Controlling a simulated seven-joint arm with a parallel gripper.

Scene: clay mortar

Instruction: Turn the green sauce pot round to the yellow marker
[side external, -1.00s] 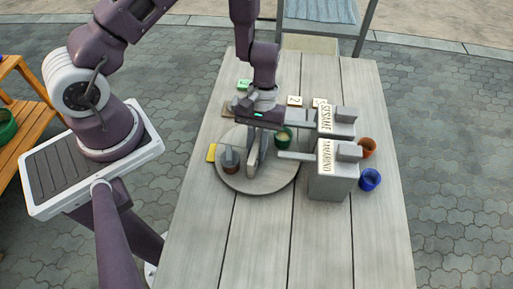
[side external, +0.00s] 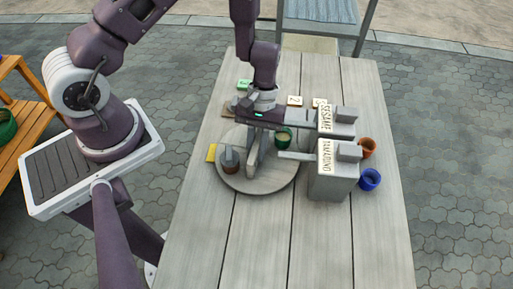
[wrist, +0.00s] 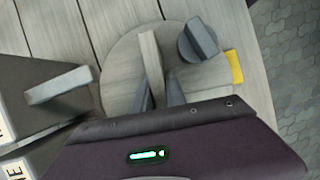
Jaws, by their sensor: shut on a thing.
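The green sauce pot (side external: 283,138) stands on the right far side of a round grey turntable (side external: 285,181), close to my gripper in the side view. The yellow marker (side external: 211,152) lies at the turntable's left edge; it also shows in the wrist view (wrist: 235,67). An upright grey fin (side external: 254,160) rises from the middle of the turntable. My gripper (wrist: 158,95) is shut on this fin from above. The green pot is hidden in the wrist view.
Two grey dispensers, labelled sesame (side external: 338,121) and tamarind (side external: 334,178), stand right of the turntable, with arms reaching toward it. Orange (side external: 367,148) and blue (side external: 370,180) pots stand beyond them. Small tiles, one marked 2 (side external: 295,101), lie behind. The near table is clear.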

